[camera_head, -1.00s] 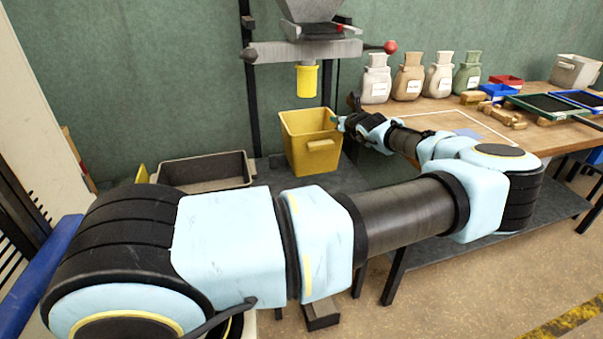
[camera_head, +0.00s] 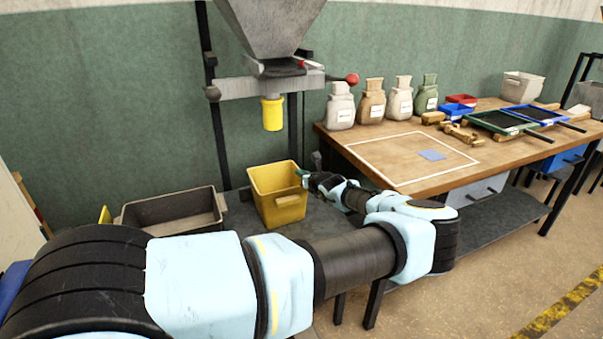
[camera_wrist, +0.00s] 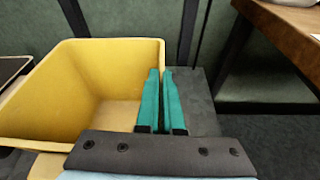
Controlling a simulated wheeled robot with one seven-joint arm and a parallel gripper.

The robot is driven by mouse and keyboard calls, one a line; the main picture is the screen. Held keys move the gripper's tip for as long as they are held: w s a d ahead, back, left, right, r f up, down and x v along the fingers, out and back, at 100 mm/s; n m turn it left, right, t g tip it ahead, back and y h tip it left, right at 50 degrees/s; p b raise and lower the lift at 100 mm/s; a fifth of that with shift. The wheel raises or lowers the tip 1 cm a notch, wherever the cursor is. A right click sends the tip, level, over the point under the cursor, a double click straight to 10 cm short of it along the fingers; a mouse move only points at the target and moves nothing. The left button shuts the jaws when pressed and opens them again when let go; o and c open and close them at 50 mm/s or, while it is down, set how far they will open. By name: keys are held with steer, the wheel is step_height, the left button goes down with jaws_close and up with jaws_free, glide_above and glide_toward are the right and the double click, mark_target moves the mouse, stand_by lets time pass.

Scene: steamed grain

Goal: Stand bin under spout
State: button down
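The yellow bin (camera_head: 279,208) stands upright and open at the top, low over the dark lower shelf. I cannot tell whether its base touches the shelf. The yellow spout (camera_head: 272,113) hangs from the grey hopper above it, with a clear gap between spout and rim. In the head view the spout is nearly in line over the bin. My gripper (camera_head: 303,176) is at the bin's right rim. In the wrist view, the teal fingers (camera_wrist: 161,85) are close together on the bin's right wall, one inside and one outside. The bin (camera_wrist: 70,80) looks empty.
A dark grey tray (camera_head: 170,210) sits left of the bin. The wooden table (camera_head: 400,160) at right holds several sacks, small bins and framed screens. The dark shelf (camera_wrist: 240,125) is bare just right of the bin.

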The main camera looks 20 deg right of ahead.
steer(key=c, duration=1.1)
jaws_free()
steer(key=shift+o, duration=0.2)
steer(key=b+v, duration=0.2)
steer(key=v, duration=1)
